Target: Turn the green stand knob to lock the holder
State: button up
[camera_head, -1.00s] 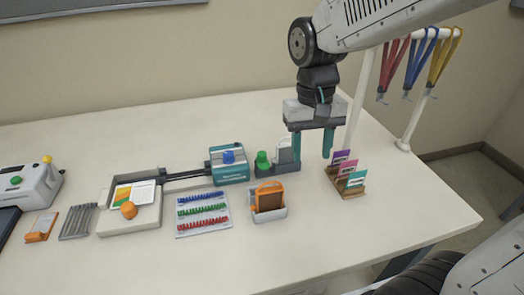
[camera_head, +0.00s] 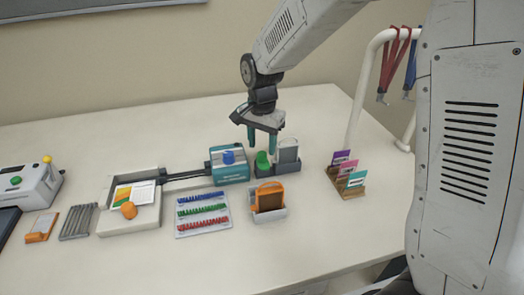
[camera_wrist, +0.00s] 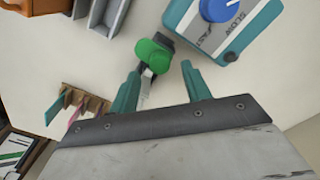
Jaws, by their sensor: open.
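The green knob (camera_head: 262,160) sits on the left end of a dark stand (camera_head: 295,168) on the table. A grey-white holder (camera_head: 287,151) stands upright in the stand, right of the knob. My gripper (camera_head: 262,146) is open and empty, pointing down just above and behind the knob. In the wrist view the green knob (camera_wrist: 152,52) lies just beyond and between the spread fingertips of my gripper (camera_wrist: 159,68), apart from both fingers. Part of the holder and stand is hidden behind my gripper there.
A teal box with a blue knob (camera_head: 228,157) stands close left of the stand. An orange item in a grey tray (camera_head: 268,200) is in front. A wooden card rack (camera_head: 348,190) is to the right.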

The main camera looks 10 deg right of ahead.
aim_at(262, 153)
jog(key=shift+f, duration=1.6)
jog(key=c, duration=1)
